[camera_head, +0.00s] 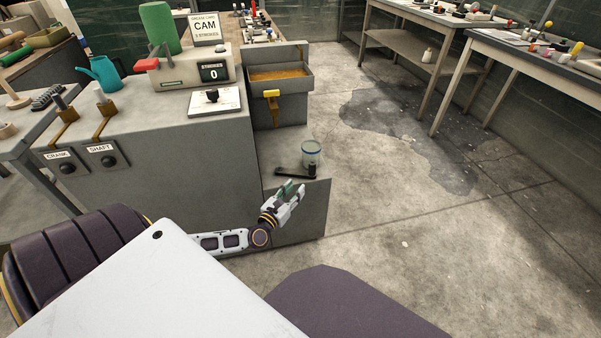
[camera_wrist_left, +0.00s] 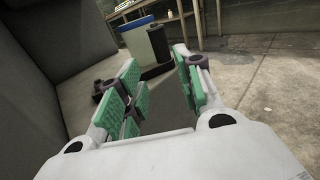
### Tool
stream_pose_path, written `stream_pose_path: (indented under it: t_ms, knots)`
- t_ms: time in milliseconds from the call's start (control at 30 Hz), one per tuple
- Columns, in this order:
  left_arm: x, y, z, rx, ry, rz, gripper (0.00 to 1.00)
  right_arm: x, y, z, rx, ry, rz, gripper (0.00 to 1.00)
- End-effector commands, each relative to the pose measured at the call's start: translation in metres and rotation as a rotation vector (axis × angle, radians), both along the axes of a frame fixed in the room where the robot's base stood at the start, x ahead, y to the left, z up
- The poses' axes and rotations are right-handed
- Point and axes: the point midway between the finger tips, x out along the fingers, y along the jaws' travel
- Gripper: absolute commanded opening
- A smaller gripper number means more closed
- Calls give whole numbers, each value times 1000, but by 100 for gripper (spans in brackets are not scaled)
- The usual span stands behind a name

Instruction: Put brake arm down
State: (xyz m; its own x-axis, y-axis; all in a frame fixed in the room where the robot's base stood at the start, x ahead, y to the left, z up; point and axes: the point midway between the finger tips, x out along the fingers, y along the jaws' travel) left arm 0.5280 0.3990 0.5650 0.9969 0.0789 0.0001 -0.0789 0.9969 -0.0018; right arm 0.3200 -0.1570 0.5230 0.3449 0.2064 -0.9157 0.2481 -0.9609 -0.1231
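The brake arm seems to be the black lever (camera_head: 292,173) lying along a low grey ledge, with a short upright black knob (camera_head: 312,168) at its right end. In the left wrist view a dark upright piece (camera_wrist_left: 157,70), probably this knob, stands beyond the fingers. My left gripper (camera_head: 292,190) is at the ledge's front edge, just in front of the lever. In the left wrist view the green-padded fingers (camera_wrist_left: 162,92) are apart with nothing clearly between them. My right gripper is not in view.
A clear jar (camera_head: 311,153) with a blue rim stands behind the knob. The grey cabinet (camera_head: 180,165) stands at left. The floor (camera_head: 420,225) at right is free.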

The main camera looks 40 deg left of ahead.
Motion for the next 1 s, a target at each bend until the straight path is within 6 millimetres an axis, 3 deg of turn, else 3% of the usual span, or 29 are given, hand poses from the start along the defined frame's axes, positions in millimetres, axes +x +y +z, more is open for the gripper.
stream_pose_path:
  t_ms: [333,767,1000]
  knots:
    - [9,1,-1,0,0,0,35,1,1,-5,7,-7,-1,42]
    - [42,3,0,1,-1,0,35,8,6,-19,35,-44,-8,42]
    - [61,5,0,3,-1,0,35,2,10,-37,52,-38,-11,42]
